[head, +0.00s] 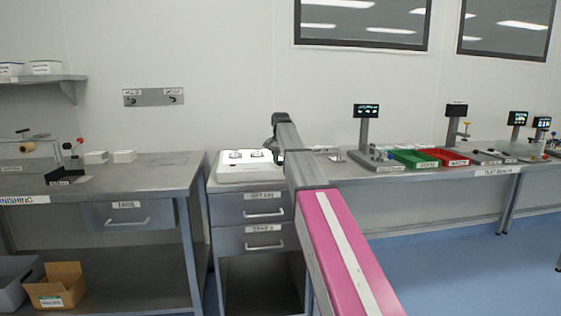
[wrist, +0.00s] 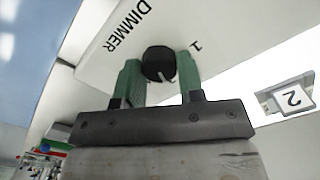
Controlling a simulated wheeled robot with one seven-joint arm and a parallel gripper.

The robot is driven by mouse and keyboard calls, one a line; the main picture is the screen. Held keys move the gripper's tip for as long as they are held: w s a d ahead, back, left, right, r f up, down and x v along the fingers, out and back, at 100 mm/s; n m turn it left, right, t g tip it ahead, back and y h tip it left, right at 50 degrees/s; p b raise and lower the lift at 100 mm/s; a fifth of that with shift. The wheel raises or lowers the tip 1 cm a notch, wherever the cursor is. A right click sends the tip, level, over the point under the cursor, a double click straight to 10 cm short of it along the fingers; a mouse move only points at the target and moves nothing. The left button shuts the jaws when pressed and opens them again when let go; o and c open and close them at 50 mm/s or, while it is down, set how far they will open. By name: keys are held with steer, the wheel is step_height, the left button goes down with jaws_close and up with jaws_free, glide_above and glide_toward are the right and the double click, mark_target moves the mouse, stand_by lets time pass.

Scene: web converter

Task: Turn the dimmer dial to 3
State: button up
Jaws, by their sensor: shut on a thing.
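The dimmer dial (wrist: 158,63) is a round black knob with a pale pointer mark, on a white panel (wrist: 98,42) lettered "DIMMER". A "1" is printed beside the dial, and the pointer mark faces down toward my gripper in the wrist view. My gripper (wrist: 160,80) has its two green fingers on either side of the dial, shut on it. In the head view the white panel box (head: 235,172) sits on a drawer cabinet, and my gripper (head: 274,150) is at its right end. The dial is hidden there, and no "3" is readable.
In the head view, a bench with a green tray (head: 413,158) and a red tray (head: 441,156) is on the right. A grey workbench (head: 130,178) stands on the left.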

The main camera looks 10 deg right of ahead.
mark_target(281, 161)
stand_by(0.3)
steer(key=o, duration=0.9)
step_height(281, 161, up, 11)
steer(key=shift+f, duration=0.1)
steer(key=shift+s, duration=0.1)
